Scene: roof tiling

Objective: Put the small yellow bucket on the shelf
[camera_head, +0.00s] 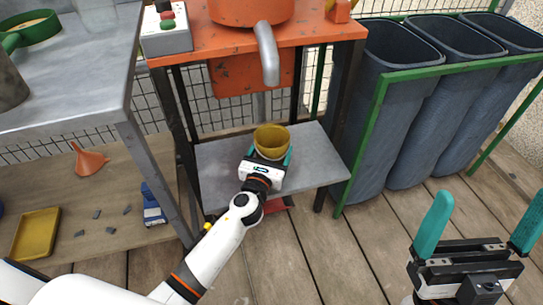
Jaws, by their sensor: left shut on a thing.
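The small yellow bucket (271,137) is upright at the centre of the view. My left gripper (270,157) is shut on it, with teal fingers on its two sides. The bucket is at the grey lower shelf (318,160) under the orange machine stand. Whether its base touches the shelf cannot be told, as my gripper hides it. My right gripper (478,223) is at the lower right, open and empty, with its teal fingers wide apart, far from the bucket.
An orange machine with a grey spout (268,55) stands above the shelf. Dark bins (397,110) behind a green rail are on the right. A grey table (75,75) is on the left; below it are an orange funnel (88,158) and a yellow tray (36,234).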

